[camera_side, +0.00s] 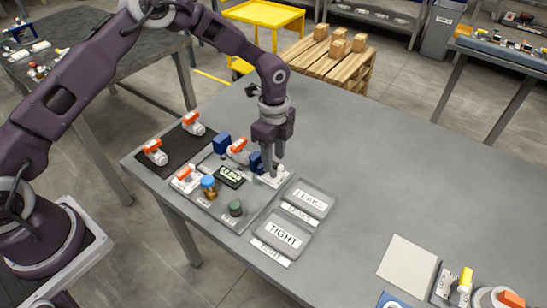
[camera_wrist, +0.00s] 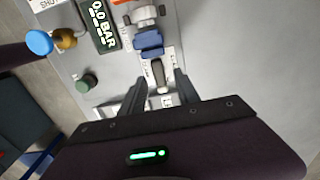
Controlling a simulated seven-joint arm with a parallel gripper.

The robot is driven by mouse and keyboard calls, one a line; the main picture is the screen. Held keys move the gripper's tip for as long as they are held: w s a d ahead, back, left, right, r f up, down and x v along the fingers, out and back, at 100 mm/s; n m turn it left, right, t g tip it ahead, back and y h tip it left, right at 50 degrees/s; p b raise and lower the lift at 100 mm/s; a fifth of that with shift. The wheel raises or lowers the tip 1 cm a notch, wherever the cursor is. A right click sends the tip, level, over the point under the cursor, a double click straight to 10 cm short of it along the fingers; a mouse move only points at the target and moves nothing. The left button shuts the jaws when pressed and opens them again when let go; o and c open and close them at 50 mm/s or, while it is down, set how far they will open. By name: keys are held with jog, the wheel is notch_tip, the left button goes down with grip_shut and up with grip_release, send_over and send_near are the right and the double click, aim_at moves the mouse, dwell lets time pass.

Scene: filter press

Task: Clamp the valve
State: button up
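A test fixture (camera_side: 214,212) lies on the grey table. On it a white valve with an orange handle (camera_side: 238,146) sits between two blue blocks; its pale body shows at the top of the wrist view (camera_wrist: 143,14). The nearer blue clamp block (camera_side: 256,161) also shows in the wrist view (camera_wrist: 149,41). A clamp lever with a pale and dark grip (camera_wrist: 158,73) extends from it. My gripper (camera_side: 272,170) points down at the lever, fingers apart on either side of it in the wrist view (camera_wrist: 159,82). Contact with the lever cannot be told.
The display (camera_wrist: 102,24) reads 0.0 BAR. A blue knob (camera_side: 208,182) and a green button (camera_side: 235,208) stand on the fixture. Two valves rest on a black mat (camera_side: 169,134). LEAKS (camera_side: 318,194) and TIGHT (camera_side: 278,228) trays lie beside the fixture.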

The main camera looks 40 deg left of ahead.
jog(key=shift+f, duration=0.55)
grip_shut()
